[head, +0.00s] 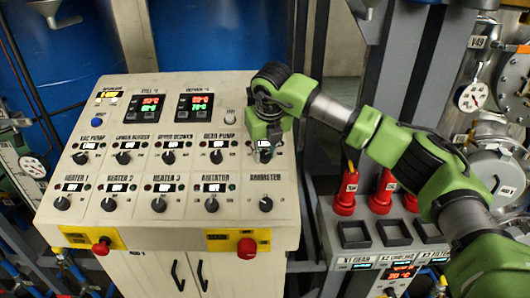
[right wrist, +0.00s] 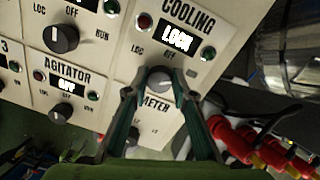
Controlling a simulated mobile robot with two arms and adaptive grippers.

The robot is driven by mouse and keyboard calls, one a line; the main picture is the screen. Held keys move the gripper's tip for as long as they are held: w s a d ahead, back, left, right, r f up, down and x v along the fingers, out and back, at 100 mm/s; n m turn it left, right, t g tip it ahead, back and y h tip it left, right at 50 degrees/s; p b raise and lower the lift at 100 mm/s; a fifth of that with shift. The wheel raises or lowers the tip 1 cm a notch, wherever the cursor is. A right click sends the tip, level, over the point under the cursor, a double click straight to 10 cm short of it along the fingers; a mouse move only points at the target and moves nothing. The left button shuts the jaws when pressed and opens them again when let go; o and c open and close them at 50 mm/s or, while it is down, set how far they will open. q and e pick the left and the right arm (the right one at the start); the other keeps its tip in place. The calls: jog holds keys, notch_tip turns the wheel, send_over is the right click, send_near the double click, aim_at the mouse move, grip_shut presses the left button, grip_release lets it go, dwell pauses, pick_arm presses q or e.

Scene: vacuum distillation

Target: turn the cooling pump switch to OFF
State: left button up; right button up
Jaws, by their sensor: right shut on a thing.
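The cooling pump switch is a dark rotary knob (right wrist: 159,78) under the COOLING label (right wrist: 188,14) in the right wrist view. Its lit display (right wrist: 177,38) seems to read LOCAL, with a red lamp at its left and a green one at its right. My right gripper (right wrist: 158,88) has its two fingers on either side of the knob, shut on it. In the head view the right gripper (head: 266,146) comes down on the panel's upper knob row, at its right end, and mostly hides the switch. The knob's pointer direction is hard to tell. My left gripper is not in view.
Red emergency buttons (head: 246,248) sit on the front edge. Red bottles (head: 344,203) stand to the right.

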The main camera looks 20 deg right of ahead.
jog(key=n+b, duration=0.3)
jog(key=shift+f, duration=0.15)
jog(key=n+b, duration=0.1)
jog(key=n, duration=0.1)
jog(key=shift+a+n, duration=0.1)
jog(key=shift+n, duration=0.3)
jog(key=n, duration=0.2)
jog(key=shift+n+b, duration=0.3)
jog(key=shift+b, duration=0.1)
jog(key=shift+r+n+g, duration=0.2)
jog(key=shift+n+g, duration=0.1)
jog(key=shift+n, duration=1.2)
jog(key=o, duration=1.1)
